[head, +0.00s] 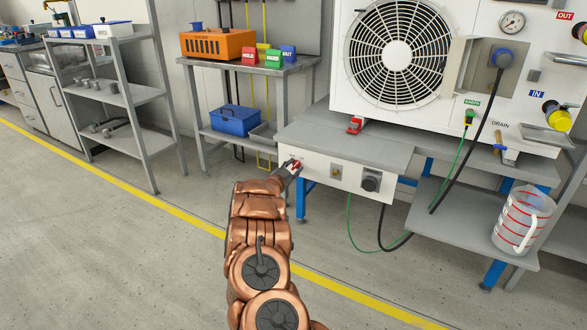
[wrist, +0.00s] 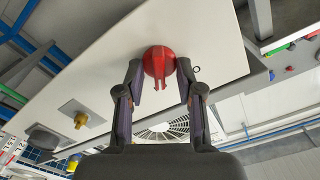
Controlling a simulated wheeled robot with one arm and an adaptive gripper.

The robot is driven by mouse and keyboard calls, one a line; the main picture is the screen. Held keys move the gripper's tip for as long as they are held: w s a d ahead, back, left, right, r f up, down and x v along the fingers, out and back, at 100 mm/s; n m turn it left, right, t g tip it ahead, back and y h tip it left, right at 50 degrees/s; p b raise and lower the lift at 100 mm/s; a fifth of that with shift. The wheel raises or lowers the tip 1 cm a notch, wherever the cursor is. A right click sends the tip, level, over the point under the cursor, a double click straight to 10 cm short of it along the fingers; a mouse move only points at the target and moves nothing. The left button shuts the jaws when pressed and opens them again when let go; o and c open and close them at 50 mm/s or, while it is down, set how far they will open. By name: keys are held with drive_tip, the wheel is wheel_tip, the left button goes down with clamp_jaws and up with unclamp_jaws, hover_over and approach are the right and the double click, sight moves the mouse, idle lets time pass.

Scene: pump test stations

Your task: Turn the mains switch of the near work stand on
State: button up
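The near work stand's white front panel (head: 318,168) carries a red rotary switch (head: 296,164) at its left end. In the wrist view the red switch (wrist: 160,62) has a round body and a narrow raised grip. My gripper (head: 289,169) is at the switch. In the wrist view my gripper (wrist: 159,82) is open, one finger on each side of the switch, with gaps between the fingers and the grip. I cannot read any on or off marks. In the head view my gripper partly hides the switch.
A brass fitting (head: 336,172) and a dark socket (head: 371,181) sit right of the switch on the panel. A green cable (head: 349,222) and a black cable hang below. A grey shelf (head: 140,95) stands at left. The floor in front is clear.

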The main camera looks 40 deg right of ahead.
drive_tip(key=shift+a, duration=0.1)
drive_tip(key=v, duration=1.1)
drive_tip(key=shift+a, duration=0.4)
drive_tip(key=shift+s, duration=0.1)
